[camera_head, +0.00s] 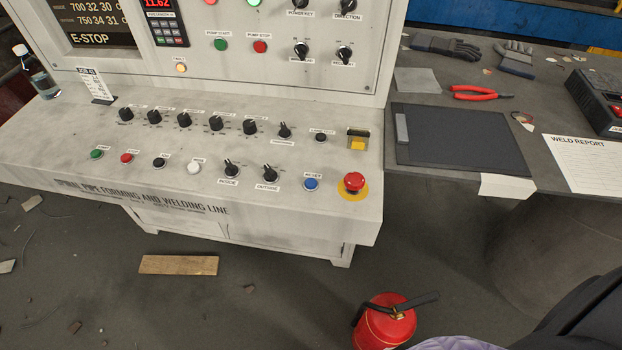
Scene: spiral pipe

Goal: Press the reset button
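The reset button (311,184) is a small blue round button under a RESET label, near the front right of the light grey control console (60,160). Directly right of it is a red emergency-stop mushroom knob (354,182) on a yellow disc. Left of it are two black rotary knobs labelled INSIDE (231,167) and OUTSIDE (270,173). Nothing covers the reset button. Neither of my grippers shows in the head view.
The display (98,22) reads E-STOP. A yellow button under a raised guard (357,139) sits behind the emergency stop. A bottle (36,75) stands on the console's left. A red fire extinguisher (384,325) is on the floor in front. The workbench (420,181) at right holds tools.

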